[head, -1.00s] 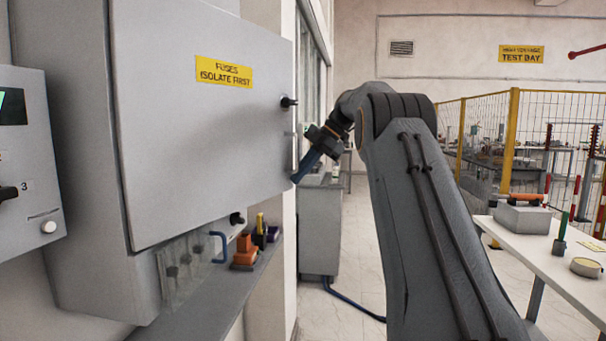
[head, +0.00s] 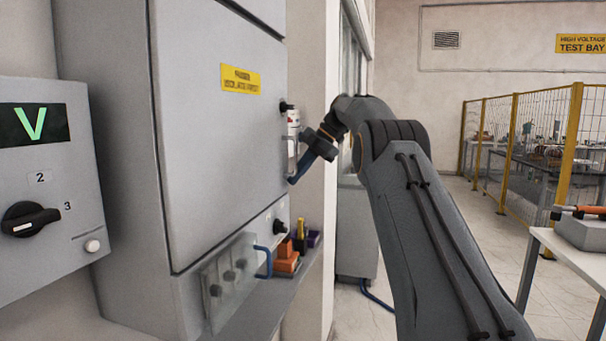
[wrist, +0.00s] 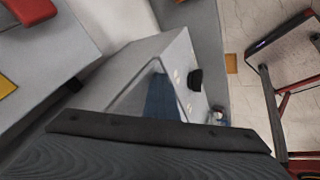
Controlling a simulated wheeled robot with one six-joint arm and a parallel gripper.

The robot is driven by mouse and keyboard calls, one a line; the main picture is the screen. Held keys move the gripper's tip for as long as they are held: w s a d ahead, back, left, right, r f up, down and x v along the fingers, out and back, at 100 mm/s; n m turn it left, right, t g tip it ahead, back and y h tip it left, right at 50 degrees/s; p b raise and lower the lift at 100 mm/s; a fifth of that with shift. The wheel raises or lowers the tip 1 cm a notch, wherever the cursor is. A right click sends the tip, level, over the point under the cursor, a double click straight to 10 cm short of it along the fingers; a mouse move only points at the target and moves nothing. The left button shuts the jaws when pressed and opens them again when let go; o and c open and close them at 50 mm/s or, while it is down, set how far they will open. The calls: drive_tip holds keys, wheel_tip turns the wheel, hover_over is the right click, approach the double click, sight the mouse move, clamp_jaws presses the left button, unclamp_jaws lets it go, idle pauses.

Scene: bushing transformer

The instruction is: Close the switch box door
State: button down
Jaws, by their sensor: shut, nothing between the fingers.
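The switch box (head: 122,160) is a tall grey wall cabinet left of centre in the head view. Its grey door (head: 210,160) has a yellow label (head: 240,79) and a black knob on its right edge. The door looks nearly flush with the box; a small remaining gap cannot be ruled out. My gripper (head: 296,178) is shut, with its blue tip at the door's right edge, below the knob. Whether it touches the door is unclear. The wrist view shows grey panels and a black knob (wrist: 195,78) close by.
A grey meter unit (head: 45,200) with a green display and rotary switch is at left. A ledge (head: 262,300) under the box carries orange and yellow items. A white table (head: 560,255) and yellow fence (head: 515,140) are at right. Open floor lies between.

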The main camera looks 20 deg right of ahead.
drive_tip(key=shift+w+a+r, duration=0.15)
drive_tip(key=shift+w+a, duration=0.2)
drive_tip(key=shift+a, duration=0.3)
drive_tip(key=shift+d+r, duration=0.15)
drive_tip(key=shift+r, duration=0.1)
drive_tip(key=d+p+v, duration=0.1)
drive_tip(key=p+v, duration=0.4)
drive_tip(key=v, duration=0.3)
drive_tip(key=shift+s+f, duration=0.2)
drive_tip(key=shift+f, duration=0.25)
drive_tip(key=shift+p, duration=0.35)
drive_tip(key=shift+f, duration=0.1)
